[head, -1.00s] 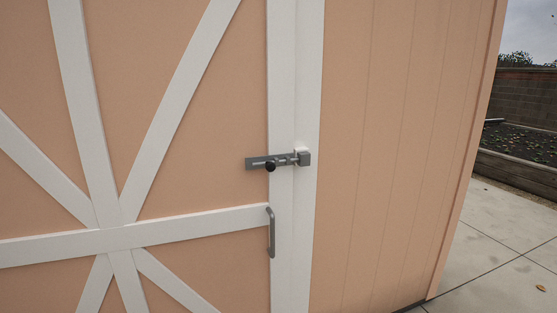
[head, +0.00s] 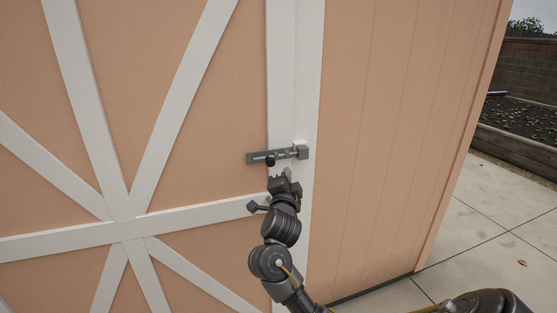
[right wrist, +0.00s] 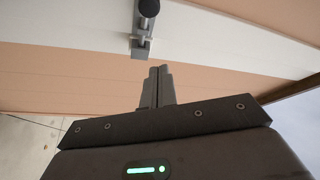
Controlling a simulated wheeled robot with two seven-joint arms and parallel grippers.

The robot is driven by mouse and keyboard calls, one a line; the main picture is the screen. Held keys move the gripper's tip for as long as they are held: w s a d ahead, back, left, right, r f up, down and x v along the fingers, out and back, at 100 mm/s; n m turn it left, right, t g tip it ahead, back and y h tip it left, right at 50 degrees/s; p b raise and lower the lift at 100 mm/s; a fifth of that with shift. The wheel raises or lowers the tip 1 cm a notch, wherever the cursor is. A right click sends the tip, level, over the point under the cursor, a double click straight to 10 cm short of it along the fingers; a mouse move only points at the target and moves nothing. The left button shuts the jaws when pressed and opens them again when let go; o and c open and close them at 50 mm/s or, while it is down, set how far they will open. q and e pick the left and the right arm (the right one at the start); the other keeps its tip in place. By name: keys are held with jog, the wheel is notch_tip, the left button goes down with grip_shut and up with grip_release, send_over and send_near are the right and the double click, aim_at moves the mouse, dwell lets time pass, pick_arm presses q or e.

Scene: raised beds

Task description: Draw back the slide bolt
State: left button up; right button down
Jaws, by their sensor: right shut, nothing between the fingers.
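The slide bolt (head: 284,154) is a grey bar on a plate, mounted level across the white door edge in the head view. Its round black knob (head: 270,160) hangs at the left part of the plate. The bolt's right end lies in the grey keeper (head: 302,150) on the white frame. My right gripper (head: 281,174) is just below the bolt, apart from the knob as far as I can tell. In the right wrist view its fingers (right wrist: 158,72) are together and empty, with the knob (right wrist: 149,8) and bolt (right wrist: 141,42) beyond the tips. My left gripper is out of view.
The peach shed door has white braces (head: 125,226). The door handle is mostly hidden behind my right arm. The shed wall (head: 370,140) continues to the right. Paving (head: 480,240) and a raised bed (head: 515,145) lie beyond the corner.

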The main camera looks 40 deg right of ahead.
aim_at(290, 155)
jog(key=shift+w+d, duration=0.1)
jog(key=shift+w, duration=0.05)
jog(key=p+x, duration=0.4)
jog(key=x, duration=0.6)
jog(key=a+f+p, duration=0.1)
jog(key=w+a+f+p, duration=0.1)
jog(key=a, duration=0.1)
jog(key=shift+w+a, duration=0.2)
